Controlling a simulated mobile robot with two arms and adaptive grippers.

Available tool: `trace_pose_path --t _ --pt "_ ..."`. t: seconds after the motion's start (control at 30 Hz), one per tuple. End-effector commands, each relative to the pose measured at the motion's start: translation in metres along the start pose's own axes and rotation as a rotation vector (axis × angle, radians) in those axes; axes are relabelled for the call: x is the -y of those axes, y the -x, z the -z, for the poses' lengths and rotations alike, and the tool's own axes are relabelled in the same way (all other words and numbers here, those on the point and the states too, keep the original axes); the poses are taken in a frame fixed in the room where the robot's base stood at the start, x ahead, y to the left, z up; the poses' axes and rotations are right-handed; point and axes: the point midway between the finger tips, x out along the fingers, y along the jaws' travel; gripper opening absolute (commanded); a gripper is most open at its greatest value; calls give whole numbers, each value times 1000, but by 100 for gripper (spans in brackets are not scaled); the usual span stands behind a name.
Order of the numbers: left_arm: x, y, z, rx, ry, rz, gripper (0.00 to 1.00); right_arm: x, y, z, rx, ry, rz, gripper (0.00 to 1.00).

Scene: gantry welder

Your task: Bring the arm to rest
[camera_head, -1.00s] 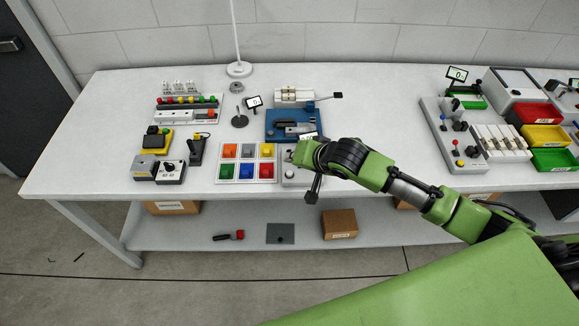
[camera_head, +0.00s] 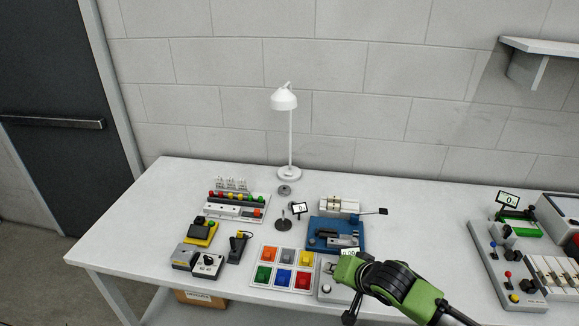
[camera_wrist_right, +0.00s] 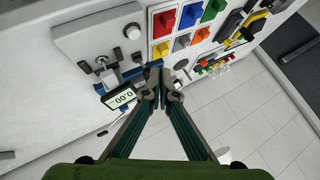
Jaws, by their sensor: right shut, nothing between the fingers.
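My right arm, green with dark joints, reaches in from the lower right of the head view. Its wrist and dark gripper (camera_head: 350,312) are over the front of the white table (camera_head: 130,235), beside the panel of coloured buttons (camera_head: 283,254). In the right wrist view the two fingers of my right gripper (camera_wrist_right: 160,86) are together at the tips with nothing between them. The fingers hide part of the table and devices behind. My left gripper is in neither view.
A blue fixture (camera_head: 325,231) with a small display stands just behind my wrist. Control boxes (camera_head: 208,263), a row of coloured buttons (camera_head: 238,198) and a white lamp (camera_head: 290,130) stand to the left. A grey control panel (camera_head: 505,262) stands at right.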

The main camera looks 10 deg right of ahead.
Motion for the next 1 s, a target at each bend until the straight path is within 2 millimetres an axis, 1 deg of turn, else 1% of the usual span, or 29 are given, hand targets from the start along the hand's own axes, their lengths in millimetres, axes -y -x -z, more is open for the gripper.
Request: trace_pose_path --t 0.07,0.17,0.2,0.27,0.3,0.37,0.4,0.5,0.6,0.87,1.0 --pt "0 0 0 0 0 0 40 2 1 -11 13 19 0 0" --pt "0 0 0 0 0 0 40 7 8 -43 46 88 1 0" --pt "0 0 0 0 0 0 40 8 14 -60 62 128 -2 0" --pt "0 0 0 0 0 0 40 8 25 -86 90 196 -10 0" --pt "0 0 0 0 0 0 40 6 35 -103 107 244 -21 0" --pt "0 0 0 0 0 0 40 -1 51 -124 133 312 -42 0" --pt "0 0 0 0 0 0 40 -8 62 -136 149 352 -60 0" --pt "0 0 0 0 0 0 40 -27 86 -158 190 432 -107 0" --pt "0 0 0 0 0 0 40 -46 107 -174 231 488 -151 0" --pt "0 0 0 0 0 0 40 -91 158 -207 342 584 -251 0" --pt "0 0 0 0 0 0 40 -114 186 -222 409 622 -302 0"
